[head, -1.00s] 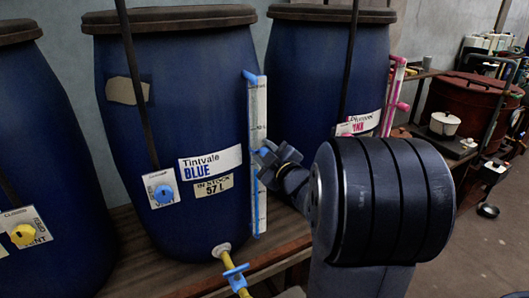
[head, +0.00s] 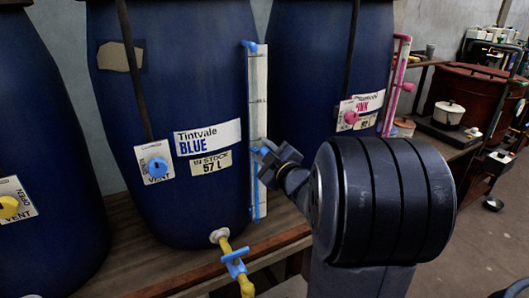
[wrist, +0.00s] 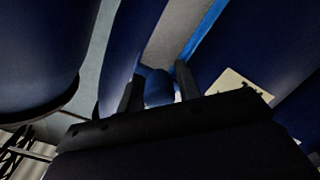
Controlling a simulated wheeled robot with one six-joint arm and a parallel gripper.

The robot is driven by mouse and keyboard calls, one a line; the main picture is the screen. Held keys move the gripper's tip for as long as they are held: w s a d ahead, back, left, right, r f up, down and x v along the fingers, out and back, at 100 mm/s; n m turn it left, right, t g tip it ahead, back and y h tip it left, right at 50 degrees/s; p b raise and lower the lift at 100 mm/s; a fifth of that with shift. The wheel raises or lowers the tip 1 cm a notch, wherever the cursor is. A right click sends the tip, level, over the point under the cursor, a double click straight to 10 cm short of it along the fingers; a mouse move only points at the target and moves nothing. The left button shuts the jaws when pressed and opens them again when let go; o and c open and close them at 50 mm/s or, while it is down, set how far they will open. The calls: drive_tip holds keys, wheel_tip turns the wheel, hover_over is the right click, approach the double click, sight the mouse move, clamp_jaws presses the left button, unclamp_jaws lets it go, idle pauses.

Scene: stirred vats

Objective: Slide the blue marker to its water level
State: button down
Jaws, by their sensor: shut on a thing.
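The blue vat (head: 165,90) carries a "Tintvale BLUE" label (head: 207,137) and an "IN STOCK 57 L" card (head: 210,163). Its upright gauge (head: 257,95), a pale scale with blue fittings, stands on the vat's right side. The blue marker (head: 258,151) is on the gauge, below mid-height. My gripper (head: 262,152) reaches it from the right and is shut on it. In the wrist view the blue marker (wrist: 158,88) sits between my two fingers (wrist: 159,86), with the pale gauge strip (wrist: 172,38) beyond. The water level and scale marks are too small to read.
A blue vent knob (head: 157,167) is left of the label. A yellow outlet with a blue valve (head: 234,264) sticks out below. Another vat (head: 310,70) with a pink gauge (head: 394,85) stands to the right. A wooden bench (head: 150,272) carries the vats.

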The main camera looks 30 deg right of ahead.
drive_tip(key=c, duration=1.2)
unclamp_jaws()
drive_tip(key=shift+s, duration=0.1)
drive_tip(key=s, duration=1)
drive_tip(key=shift+s+d, duration=0.2)
drive_tip(key=shift+s, duration=0.15)
drive_tip(key=w, duration=1.1)
drive_tip(key=shift+a, duration=0.2)
drive_tip(key=shift+r, duration=0.15)
drive_tip(key=shift+s, duration=0.1)
